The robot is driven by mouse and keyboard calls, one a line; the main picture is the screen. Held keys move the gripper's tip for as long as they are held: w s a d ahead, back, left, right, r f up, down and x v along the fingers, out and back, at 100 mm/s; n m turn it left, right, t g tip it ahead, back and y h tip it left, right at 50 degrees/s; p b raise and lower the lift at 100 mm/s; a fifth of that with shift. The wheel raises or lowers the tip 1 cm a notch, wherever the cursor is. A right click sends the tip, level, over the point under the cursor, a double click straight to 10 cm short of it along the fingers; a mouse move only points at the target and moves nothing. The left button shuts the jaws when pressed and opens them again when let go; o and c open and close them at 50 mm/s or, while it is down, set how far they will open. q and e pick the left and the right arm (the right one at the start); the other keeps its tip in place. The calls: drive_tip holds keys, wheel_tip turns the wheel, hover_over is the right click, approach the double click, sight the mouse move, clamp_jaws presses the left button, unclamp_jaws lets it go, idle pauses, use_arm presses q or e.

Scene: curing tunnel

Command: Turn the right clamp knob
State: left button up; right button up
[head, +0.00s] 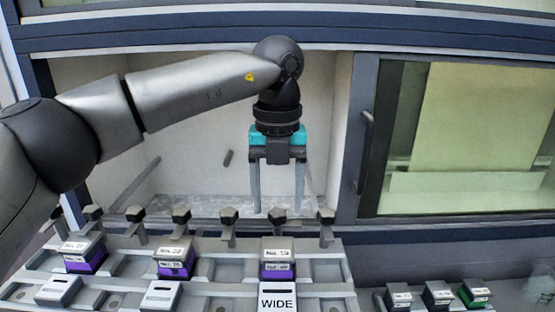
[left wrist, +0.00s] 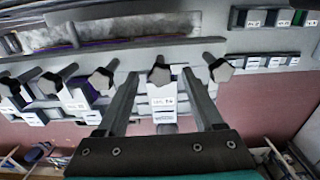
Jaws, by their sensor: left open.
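A row of dark, faceted clamp knobs on short stems runs along the back of the grey rack (head: 330,272). The rightmost knob (head: 326,215) stands at the rack's right end; it also shows in the left wrist view (left wrist: 220,69), right of the fingers. My left gripper (head: 278,207) points down, open and empty, over another knob (head: 279,215). In the left wrist view this knob (left wrist: 159,74) appears between the spread fingertips. I cannot tell whether the fingers reach down beside it or touch it. My right gripper is not in view.
A block labelled WIDE (head: 277,300) and several white-topped purple blocks (head: 174,262) sit in the rack. Behind is an open white chamber (head: 200,100), with a glazed door (head: 450,140) to its right. Small dark boxes (head: 437,298) stand at lower right.

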sight(278, 211)
use_arm(q)
wheel_tip(278, 211, up, 14)
drive_tip(key=p, duration=0.1)
drive_tip(key=shift+r, duration=0.2)
drive_tip(key=shift+f, duration=0.1)
